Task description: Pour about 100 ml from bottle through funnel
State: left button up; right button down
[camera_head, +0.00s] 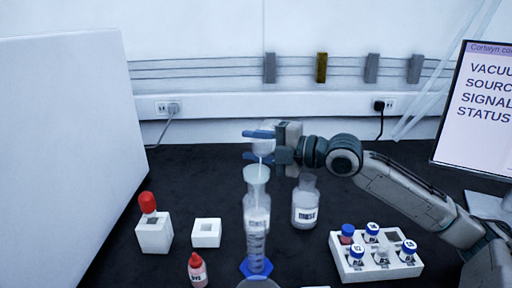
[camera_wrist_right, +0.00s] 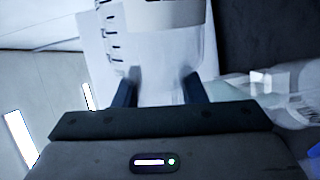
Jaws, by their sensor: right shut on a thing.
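My right gripper (camera_head: 258,145) is shut on a clear bottle (camera_head: 263,147), held tilted above the funnel. The same bottle (camera_wrist_right: 165,65), with black graduation marks, shows between the fingers in the right wrist view. A thin pale stream appears to run from its mouth into the funnel (camera_head: 257,175). The funnel sits in the top of a tall graduated cylinder (camera_head: 256,245) with a blue foot, standing upright on the dark bench. The liquid level inside is not clear. My left gripper is not in view.
A labelled bottle (camera_head: 305,207) stands right of the cylinder. A white rack (camera_head: 378,268) with blue-capped vials is at front right. White blocks (camera_head: 206,233), one with a red-capped vial, and a red-capped dropper bottle (camera_head: 197,272) stand left. A screen (camera_head: 478,120) is at right.

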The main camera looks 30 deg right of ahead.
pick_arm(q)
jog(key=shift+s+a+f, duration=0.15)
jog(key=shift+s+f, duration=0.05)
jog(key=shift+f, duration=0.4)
pick_arm(e)
jog(key=shift+a+f, duration=0.1)
jog(key=shift+f, duration=0.1)
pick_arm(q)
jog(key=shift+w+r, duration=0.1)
pick_arm(e)
jog(key=shift+w+a+p, duration=0.15)
jog(key=shift+p, duration=0.25)
jog(key=shift+w+a, duration=0.15)
jog(key=shift+a, duration=0.2)
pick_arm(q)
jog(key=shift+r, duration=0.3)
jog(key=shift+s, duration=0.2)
